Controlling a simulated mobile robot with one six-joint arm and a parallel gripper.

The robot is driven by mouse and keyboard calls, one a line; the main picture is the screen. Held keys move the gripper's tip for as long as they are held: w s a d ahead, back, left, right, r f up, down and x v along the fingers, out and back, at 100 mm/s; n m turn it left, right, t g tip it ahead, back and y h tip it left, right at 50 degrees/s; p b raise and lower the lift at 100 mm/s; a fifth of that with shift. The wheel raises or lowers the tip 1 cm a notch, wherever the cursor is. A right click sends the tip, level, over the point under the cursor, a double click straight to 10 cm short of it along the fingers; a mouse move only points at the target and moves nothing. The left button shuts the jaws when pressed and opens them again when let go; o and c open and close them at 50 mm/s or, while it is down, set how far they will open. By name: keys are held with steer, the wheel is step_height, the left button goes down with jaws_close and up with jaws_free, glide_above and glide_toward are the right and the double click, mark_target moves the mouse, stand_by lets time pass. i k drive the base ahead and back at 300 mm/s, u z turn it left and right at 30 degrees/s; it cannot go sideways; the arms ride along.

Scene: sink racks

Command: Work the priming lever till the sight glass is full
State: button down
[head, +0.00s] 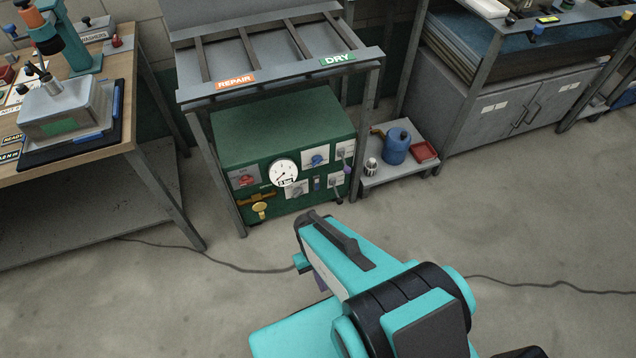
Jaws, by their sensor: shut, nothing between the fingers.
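A green machine box (285,125) stands under the rack, its control panel facing me. The panel has a round white gauge (283,172), a red control (245,180), a blue knob (317,160), brass fittings (260,205) and small grey-purple levers (343,156). A narrow upright dark-blue part (317,183) sits among them. I cannot tell which part is the priming lever or the sight glass, nor any fill level. My teal arm reaches up from the bottom, in front of and apart from the box. I cannot make out my gripper's fingers.
The grey rack has REPAIR (235,79) and DRY (338,60) labels. A low trolley (400,178) with a blue can (397,146) and red tray (424,152) stands right of the box. A workbench (70,165) is at left. Cables cross the otherwise clear floor.

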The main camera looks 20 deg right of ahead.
mark_target(339, 201)
steer(key=z, duration=0.7)
steer(key=k, duration=0.75)
steer(key=u, duration=0.7)
